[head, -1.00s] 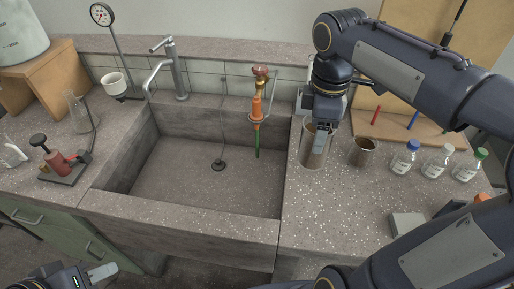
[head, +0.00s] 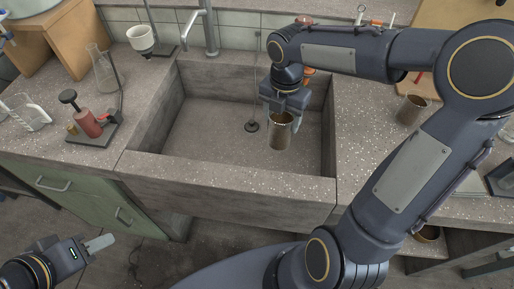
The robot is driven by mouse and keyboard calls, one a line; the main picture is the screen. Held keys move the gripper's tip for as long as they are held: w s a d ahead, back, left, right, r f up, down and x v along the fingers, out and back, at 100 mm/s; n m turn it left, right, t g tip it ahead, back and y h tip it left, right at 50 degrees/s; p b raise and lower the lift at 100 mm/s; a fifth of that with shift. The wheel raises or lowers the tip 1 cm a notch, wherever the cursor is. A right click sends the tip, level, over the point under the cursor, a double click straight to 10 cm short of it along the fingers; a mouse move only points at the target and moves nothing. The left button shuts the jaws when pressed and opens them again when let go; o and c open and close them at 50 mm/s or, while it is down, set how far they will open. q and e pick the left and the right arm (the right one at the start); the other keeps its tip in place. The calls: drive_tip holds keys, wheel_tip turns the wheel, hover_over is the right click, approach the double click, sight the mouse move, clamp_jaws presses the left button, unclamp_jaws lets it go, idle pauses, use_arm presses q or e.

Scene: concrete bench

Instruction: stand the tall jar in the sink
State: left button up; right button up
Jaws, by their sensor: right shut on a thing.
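The tall jar (head: 280,136), a brownish metallic cylinder, is upright in my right gripper (head: 284,109). My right gripper is shut on its rim from above, and the upper part of the jar is partly covered by the fingers. The jar is over the right part of the grey stone sink (head: 200,135), and I cannot tell whether its base touches the sink floor. My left gripper (head: 88,248) is low at the bottom left, in front of the bench and away from the jar. Its finger opening cannot be made out.
A shorter brown jar (head: 410,108) stands on the right counter. A tap (head: 209,30) rises behind the sink, and the drain plug (head: 251,126) lies left of the jar. A red burner-like device (head: 88,122) and a flask (head: 101,70) are on the left counter.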

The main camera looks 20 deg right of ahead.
sight(279, 143)
wheel_tip(279, 143, down, 11)
drive_tip(key=shift+r+b, duration=0.15)
drive_tip(key=shift+b, duration=0.85)
drive_tip(key=shift+f+b, duration=0.55)
drive_tip(key=shift+f, duration=1.7)
drive_tip(key=shift+f, duration=0.2)
drive_tip(key=o, duration=1.3)
drive_tip(key=shift+o, duration=0.2)
